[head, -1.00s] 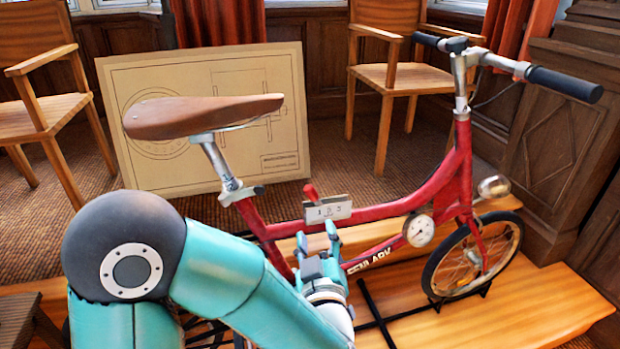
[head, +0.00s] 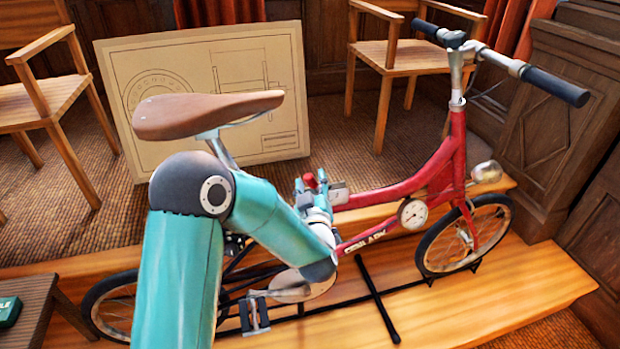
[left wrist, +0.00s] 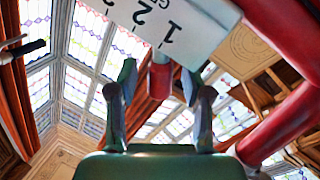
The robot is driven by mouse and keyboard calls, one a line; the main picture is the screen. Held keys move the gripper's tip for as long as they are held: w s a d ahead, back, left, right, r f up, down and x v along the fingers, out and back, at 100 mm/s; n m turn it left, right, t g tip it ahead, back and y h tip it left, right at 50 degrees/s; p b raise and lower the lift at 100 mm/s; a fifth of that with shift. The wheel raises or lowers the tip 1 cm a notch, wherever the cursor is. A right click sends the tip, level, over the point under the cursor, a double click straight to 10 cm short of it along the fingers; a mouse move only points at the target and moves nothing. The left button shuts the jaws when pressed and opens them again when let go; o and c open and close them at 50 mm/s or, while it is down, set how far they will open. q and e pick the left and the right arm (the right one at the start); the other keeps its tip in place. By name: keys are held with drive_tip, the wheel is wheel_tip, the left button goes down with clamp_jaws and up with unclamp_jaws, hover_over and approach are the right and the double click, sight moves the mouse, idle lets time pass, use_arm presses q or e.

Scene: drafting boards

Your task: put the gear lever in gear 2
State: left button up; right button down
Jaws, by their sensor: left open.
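The gear lever has a red knob (head: 309,180) and stands at the left end of a pale gear plate (head: 340,194) on the red bicycle's frame. My left gripper (head: 311,183) is open at the lever, with its fingers on either side of the knob. In the left wrist view the red knob (left wrist: 160,82) shows between the two spread fingers of the gripper (left wrist: 158,80), with gaps on both sides. The plate (left wrist: 165,22) there shows the numbers 1 and 2. The rest of the plate is cut off, and my gripper covers part of it in the head view.
The red bicycle (head: 415,185) stands on a wooden platform (head: 450,300). Its brown saddle (head: 208,113) is close above my left arm. A gauge (head: 412,212) sits right of the gripper. A drawing board (head: 270,90) and chairs stand behind.

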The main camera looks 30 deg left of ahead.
use_arm(q)
drive_tip(key=shift+w+a, duration=0.3)
drive_tip(key=shift+w, duration=0.05)
clamp_jaws()
